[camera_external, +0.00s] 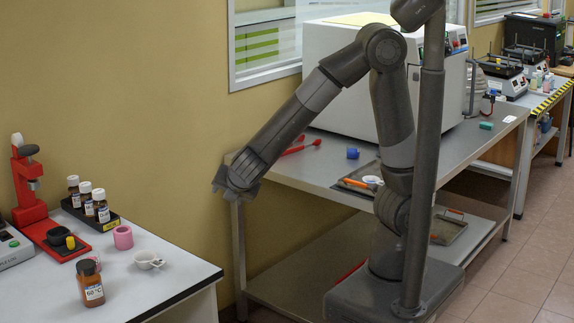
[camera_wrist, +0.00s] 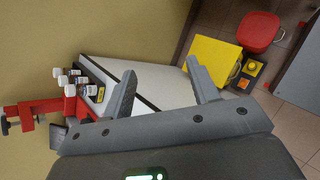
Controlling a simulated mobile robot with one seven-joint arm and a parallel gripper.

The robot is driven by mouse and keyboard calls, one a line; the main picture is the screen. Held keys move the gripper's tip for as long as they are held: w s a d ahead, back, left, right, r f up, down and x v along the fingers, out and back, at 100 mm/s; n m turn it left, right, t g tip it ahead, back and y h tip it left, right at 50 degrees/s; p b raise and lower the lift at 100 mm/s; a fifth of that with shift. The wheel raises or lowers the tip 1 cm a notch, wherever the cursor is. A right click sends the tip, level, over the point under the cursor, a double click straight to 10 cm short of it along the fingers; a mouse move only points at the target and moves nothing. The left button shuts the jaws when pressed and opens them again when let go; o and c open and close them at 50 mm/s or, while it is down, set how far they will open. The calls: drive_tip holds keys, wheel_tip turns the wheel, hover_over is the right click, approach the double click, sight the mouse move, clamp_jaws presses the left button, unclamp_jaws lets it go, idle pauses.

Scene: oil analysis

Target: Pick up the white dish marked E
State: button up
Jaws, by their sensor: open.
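A small white dish (camera_external: 148,260) with a handle stands on the white-topped table at the lower left in the external view. Another white round piece (camera_external: 372,180) lies on the tray on the metal bench, partly behind my arm. No letter E is readable on either. My gripper (camera_external: 234,184) hangs in the air between the two tables, above and to the right of the first dish, touching nothing. In the wrist view my gripper (camera_wrist: 160,82) is open with nothing between its fingers. I cannot make out a dish there.
The white-topped table (camera_external: 190,268) holds a brown jar (camera_external: 90,283), a pink cup (camera_external: 123,237), a rack of several bottles (camera_external: 88,203) and a red press (camera_external: 30,185). The metal bench (camera_external: 300,172) is beside my arm. A yellow box (camera_wrist: 211,62) and red stool (camera_wrist: 258,31) stand on the floor.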

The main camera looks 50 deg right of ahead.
drive_tip(key=s+a+f+n+t+y, duration=0.1)
drive_tip(key=a+f+n+t, duration=0.1)
drive_tip(key=a+n, duration=0.3)
drive_tip(key=s+a+f+n+t+y, duration=0.1)
drive_tip(key=s+a+f+n, duration=0.1)
drive_tip(key=a, duration=0.5)
drive_tip(key=n+t+y, duration=0.2)
drive_tip(key=n+y, duration=0.2)
drive_tip(key=n, duration=0.3)
approach(161, 263)
drive_tip(key=shift+s+r, duration=0.15)
drive_tip(key=shift+r, duration=0.15)
drive_tip(key=shift+f, duration=0.15)
drive_tip(key=x, duration=1)
drive_tip(key=shift+w+f, duration=0.2)
drive_tip(key=c, duration=1.1)
